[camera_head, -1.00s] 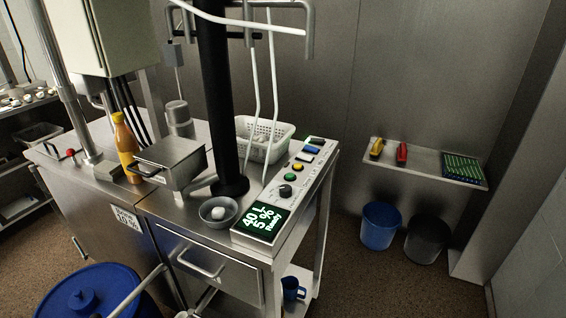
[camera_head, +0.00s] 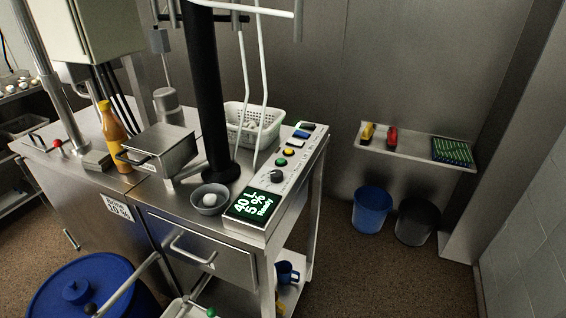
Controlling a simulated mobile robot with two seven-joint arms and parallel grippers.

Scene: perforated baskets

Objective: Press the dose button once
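The control panel (camera_head: 243,219) is a pale sloping strip along the right edge of the steel counter. Its lit display (camera_head: 252,204) reads 40 L, 5 % and Ready. Behind the display are a black knob (camera_head: 277,175), a green button (camera_head: 281,161), a yellow button (camera_head: 288,152), and white and blue controls (camera_head: 301,134) further back. The labels are too small to read, so I cannot tell which is the dose button. Neither of my grippers is in view.
A grey bowl (camera_head: 209,199) with a white ball sits left of the display. A black column (camera_head: 208,90) and white hoses (camera_head: 264,75) rise beside the panel. A white perforated basket (camera_head: 269,125) stands behind. The floor right of the counter is clear up to two bins (camera_head: 372,210).

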